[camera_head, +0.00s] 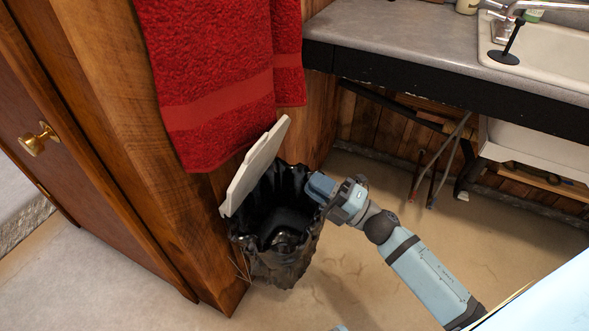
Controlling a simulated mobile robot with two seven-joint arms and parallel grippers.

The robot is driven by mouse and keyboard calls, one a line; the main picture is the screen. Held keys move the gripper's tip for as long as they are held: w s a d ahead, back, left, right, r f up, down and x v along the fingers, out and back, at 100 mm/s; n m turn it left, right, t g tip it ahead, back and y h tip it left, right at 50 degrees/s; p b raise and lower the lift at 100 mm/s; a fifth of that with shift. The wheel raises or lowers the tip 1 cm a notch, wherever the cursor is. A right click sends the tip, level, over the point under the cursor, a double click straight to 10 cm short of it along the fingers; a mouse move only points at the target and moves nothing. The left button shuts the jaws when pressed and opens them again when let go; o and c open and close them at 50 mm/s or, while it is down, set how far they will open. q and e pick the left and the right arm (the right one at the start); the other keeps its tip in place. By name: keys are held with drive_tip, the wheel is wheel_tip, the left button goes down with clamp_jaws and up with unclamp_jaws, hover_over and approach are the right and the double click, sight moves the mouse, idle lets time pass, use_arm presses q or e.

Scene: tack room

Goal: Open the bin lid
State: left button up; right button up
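The bin (275,255) stands on the floor against the wooden wall, lined with a black bag. Its light grey lid (256,167) is raised and tilted back toward the wall and the red towel, so the dark inside shows. My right gripper (316,190) is at the bin's right rim, on the side away from the lid. Its fingertips are partly hidden against the black bag, so I cannot tell whether they are open or shut. My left gripper is not clearly in view; only a small blue piece shows at the bottom edge.
A red towel (215,75) hangs on the wall above the bin. A grey counter (400,35) with a white sink (545,50) runs along the back right. A wooden door with a brass knob (38,138) is at the left. The floor right of the bin is clear.

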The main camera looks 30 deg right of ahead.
drive_tip(key=shift+v, duration=2.3)
